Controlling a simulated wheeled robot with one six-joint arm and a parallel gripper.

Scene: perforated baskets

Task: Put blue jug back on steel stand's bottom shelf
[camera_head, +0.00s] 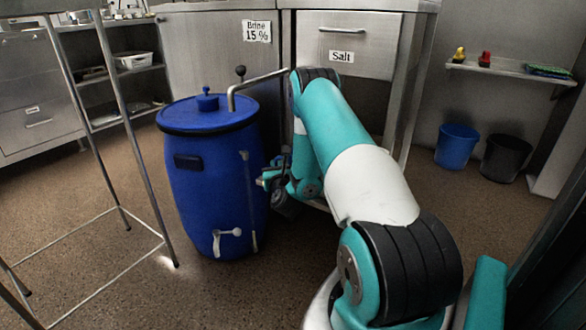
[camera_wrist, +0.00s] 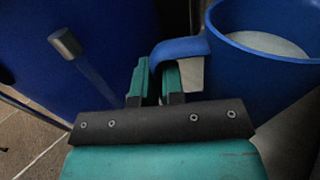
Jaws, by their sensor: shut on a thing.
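The blue jug (camera_wrist: 255,85) fills the right of the wrist view, with its open rim toward the camera and a pale surface inside. My gripper (camera_wrist: 158,80) is shut on the jug's handle (camera_wrist: 180,48), at the left side of the jug. In the head view my gripper (camera_head: 268,178) is low beside the blue barrel, partly hidden by my arm, and the jug cannot be made out there. A steel shelf unit (camera_head: 118,75) stands at the back left; I cannot tell whether it is the steel stand.
A large blue barrel (camera_head: 205,170) with a tap stands close left of my gripper. A thin-legged steel frame (camera_head: 125,140) is at the left. A steel cabinet labelled Salt (camera_head: 345,35) is behind my arm. Blue and black bins (camera_head: 456,147) stand at the right.

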